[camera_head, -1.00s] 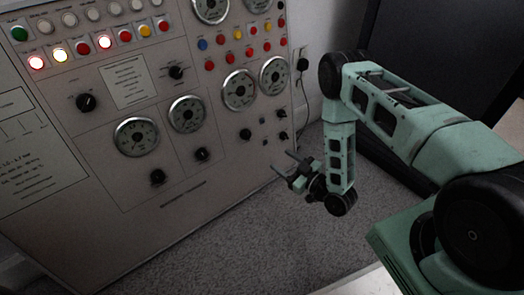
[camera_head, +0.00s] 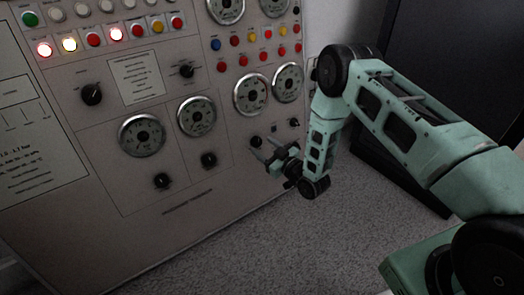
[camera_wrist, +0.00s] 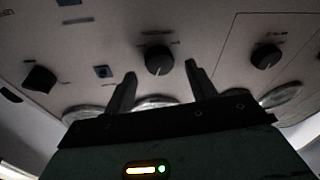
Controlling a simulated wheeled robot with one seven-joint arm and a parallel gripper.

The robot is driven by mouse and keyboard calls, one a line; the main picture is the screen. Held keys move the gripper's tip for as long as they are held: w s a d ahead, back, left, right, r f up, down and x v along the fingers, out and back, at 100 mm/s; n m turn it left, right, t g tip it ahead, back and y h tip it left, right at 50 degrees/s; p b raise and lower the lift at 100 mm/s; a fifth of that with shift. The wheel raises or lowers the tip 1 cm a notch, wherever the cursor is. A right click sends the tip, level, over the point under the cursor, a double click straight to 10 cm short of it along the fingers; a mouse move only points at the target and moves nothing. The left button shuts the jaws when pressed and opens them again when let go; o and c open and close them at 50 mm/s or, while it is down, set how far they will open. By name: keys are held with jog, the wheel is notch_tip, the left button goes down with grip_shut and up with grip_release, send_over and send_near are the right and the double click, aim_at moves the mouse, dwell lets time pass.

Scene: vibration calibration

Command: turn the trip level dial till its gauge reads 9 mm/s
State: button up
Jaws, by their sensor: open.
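My gripper (camera_head: 265,153) is open and empty, its two fingers pointing at the lower right of the panel. In the wrist view, a black dial with a pale pointer mark (camera_wrist: 158,60) shows between the fingertips (camera_wrist: 160,72), apart from them. It appears to be the black dial (camera_head: 256,142) by my fingertips in the head view. The round gauge (camera_head: 251,94) above that dial has a pale face and metal rim; its reading is too small to tell. In the wrist view, my gripper hides most of a gauge (camera_wrist: 155,102). Labels are unreadable, so I cannot confirm which dial is trip level.
Other dials (camera_head: 208,160) and (camera_wrist: 40,80) flank this one. Small square parts (camera_head: 274,128) sit to its right. More gauges (camera_head: 197,116), buttons and lit lamps (camera_head: 116,33) cover the panel. Grey carpet (camera_head: 235,245) lies clear below. A dark cabinet (camera_head: 440,60) stands right.

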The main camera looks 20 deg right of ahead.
jog(key=shift+x, duration=1)
jog(key=c, duration=1)
jog(key=shift+m, duration=0.4)
jog(key=m+h+p, duration=0.1)
jog(key=m+p, duration=0.1)
jog(key=m, duration=0.2)
jog(key=shift+t, duration=0.4)
jog(key=shift+s+a+m+h+p, duration=0.1)
jog(key=shift+m+h+p, duration=0.35)
jog(key=shift+m, duration=1)
jog(key=shift+a+m+h+p, duration=0.1)
jog(key=shift+m+h+p, duration=0.35)
jog(key=shift+m, duration=1)
jog(key=shift+f, duration=0.1)
